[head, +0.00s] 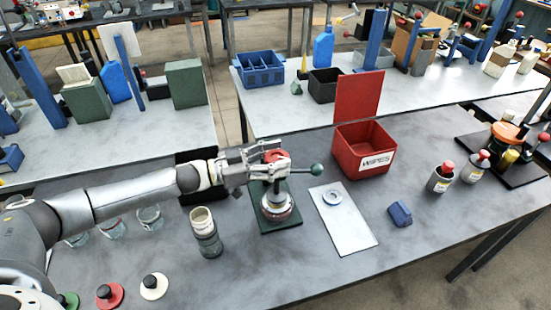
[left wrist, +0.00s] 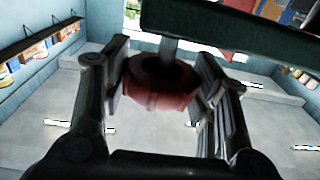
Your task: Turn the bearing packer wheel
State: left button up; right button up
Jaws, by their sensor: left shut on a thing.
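The bearing packer (head: 278,205) stands on a dark green base plate in the middle of the near table. It has a round metal body, a red wheel (head: 276,155) at its top and a bar with a green ball end reaching right. My left gripper (head: 268,164) comes in from the left and is shut on the red wheel. In the left wrist view, the red wheel (left wrist: 160,92) sits between the two fingers of my left gripper (left wrist: 163,90); a dark bar crosses above it. The fingers partly hide the wheel in the head view. My right gripper is not in view.
A red WIPES box (head: 362,148) with raised lid stands behind right. A metal ring (head: 332,197) lies on a white sheet (head: 345,232), with a blue block (head: 400,214) beside it. A jar (head: 206,235) stands left of the packer. The front right table is clear.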

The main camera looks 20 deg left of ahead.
pick_arm(q)
jog(key=shift+r, duration=0.15)
dwell(0.4)
jog(key=o, duration=1)
jog(key=v, duration=1.2)
jog(key=shift+w, duration=0.1)
